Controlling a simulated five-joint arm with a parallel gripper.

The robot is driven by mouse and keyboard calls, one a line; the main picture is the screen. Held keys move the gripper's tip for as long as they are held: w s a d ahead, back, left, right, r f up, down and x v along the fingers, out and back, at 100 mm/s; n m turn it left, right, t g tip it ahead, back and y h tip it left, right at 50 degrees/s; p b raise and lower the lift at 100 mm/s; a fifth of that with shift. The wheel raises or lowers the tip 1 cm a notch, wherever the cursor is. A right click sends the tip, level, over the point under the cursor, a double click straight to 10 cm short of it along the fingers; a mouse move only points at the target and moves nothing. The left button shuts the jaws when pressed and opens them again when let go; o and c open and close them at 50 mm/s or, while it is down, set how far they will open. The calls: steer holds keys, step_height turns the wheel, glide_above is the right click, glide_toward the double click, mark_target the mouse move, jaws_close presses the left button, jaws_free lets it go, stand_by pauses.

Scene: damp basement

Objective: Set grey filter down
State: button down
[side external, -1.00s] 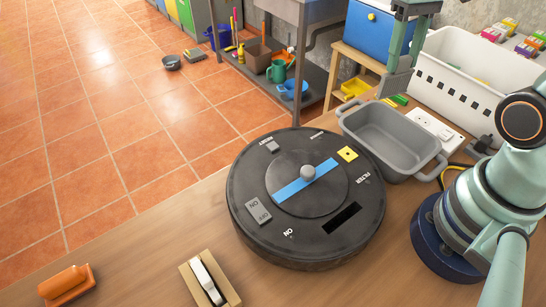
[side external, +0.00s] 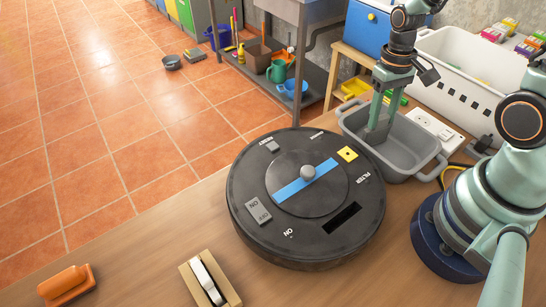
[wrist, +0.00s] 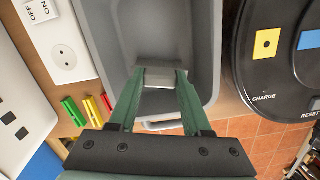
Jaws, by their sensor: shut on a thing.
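My gripper (side external: 379,128) reaches down into a grey two-handled tub (side external: 400,163), towards its left end. In the wrist view my gripper (wrist: 160,80) is shut on the grey filter (wrist: 160,76), a small pale grey block between the fingertips. The tub's wall (wrist: 213,50) surrounds it there. I cannot tell whether the filter touches the tub's floor. The round black robot vacuum (side external: 240,185) lies flat on the bench, with a FILTER label, a dark slot and a blue stripe on top.
A white socket strip (side external: 433,130) and coloured clips (wrist: 92,110) lie beside the tub. A white slotted basket (side external: 455,85) stands behind. A tape-like roll in a wooden holder (side external: 232,290) and an orange-handled tool (side external: 66,284) lie at the front.

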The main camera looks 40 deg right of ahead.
steer(key=shift+f, duration=0.15)
steer(key=shift+c, duration=1.7)
jaws_free()
step_height(320, 180, up, 12)
steer(key=w, duration=0.1)
steer(key=a+r+n+t, duration=0.3)
steer(key=a+r+t, duration=0.3)
steer(key=shift+w+a+r+t, duration=0.15)
steer(key=shift+a+r+t, duration=0.05)
steer(key=shift+a+t, duration=0.1)
